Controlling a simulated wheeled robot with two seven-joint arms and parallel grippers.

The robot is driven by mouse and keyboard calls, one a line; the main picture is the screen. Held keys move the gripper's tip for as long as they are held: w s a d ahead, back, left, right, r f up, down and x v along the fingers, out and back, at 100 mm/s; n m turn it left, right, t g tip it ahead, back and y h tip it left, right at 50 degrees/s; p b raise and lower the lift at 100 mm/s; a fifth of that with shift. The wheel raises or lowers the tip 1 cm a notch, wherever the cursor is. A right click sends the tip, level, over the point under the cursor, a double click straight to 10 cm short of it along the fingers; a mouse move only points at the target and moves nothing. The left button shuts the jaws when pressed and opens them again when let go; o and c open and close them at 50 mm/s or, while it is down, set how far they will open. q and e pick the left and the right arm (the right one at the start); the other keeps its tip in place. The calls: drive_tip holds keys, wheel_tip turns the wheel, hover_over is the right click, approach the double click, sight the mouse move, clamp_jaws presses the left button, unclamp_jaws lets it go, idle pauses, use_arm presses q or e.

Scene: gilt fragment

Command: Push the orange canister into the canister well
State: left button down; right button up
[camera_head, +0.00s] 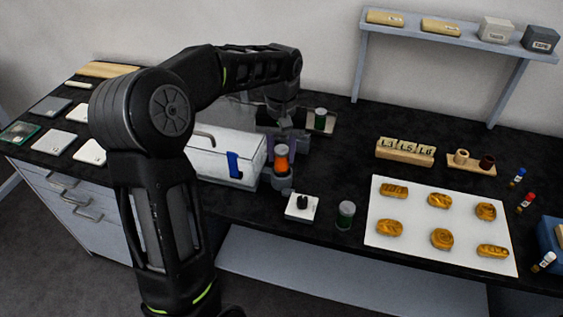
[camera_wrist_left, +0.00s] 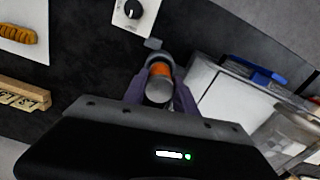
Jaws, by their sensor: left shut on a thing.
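The orange canister (camera_head: 281,160) stands upright, with a grey cap end and an orange band. It also shows in the wrist view (camera_wrist_left: 161,72). My left gripper (camera_head: 273,146) is shut on it, with one purple-grey finger on each side in the wrist view (camera_wrist_left: 160,92). The canister is at a grey holder (camera_head: 279,182), which looks like the canister well, beside the white box. The holder's grey rim shows around the far side of the canister in the wrist view. I cannot tell how deep the canister sits. My right gripper is not in view.
A white box (camera_head: 222,162) with a blue clip (camera_head: 234,164) stands left of the holder. A white knob plate (camera_head: 302,207) and a green canister (camera_head: 345,215) are in front and right. Another green canister (camera_head: 320,119) stands behind. A white sheet (camera_head: 412,227) carries several gilt pieces.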

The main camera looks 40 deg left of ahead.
sight(281, 163)
use_arm(q)
drive_tip(key=shift+f, duration=1.8)
drive_tip(key=shift+f, duration=0.25)
drive_tip(key=c, duration=1)
unclamp_jaws()
drive_tip(key=shift+r, duration=0.1)
drive_tip(key=shift+r, duration=0.1)
wheel_tip(281, 163, up, 12)
drive_tip(key=shift+r, duration=0.1)
drive_tip(key=shift+s, duration=0.1)
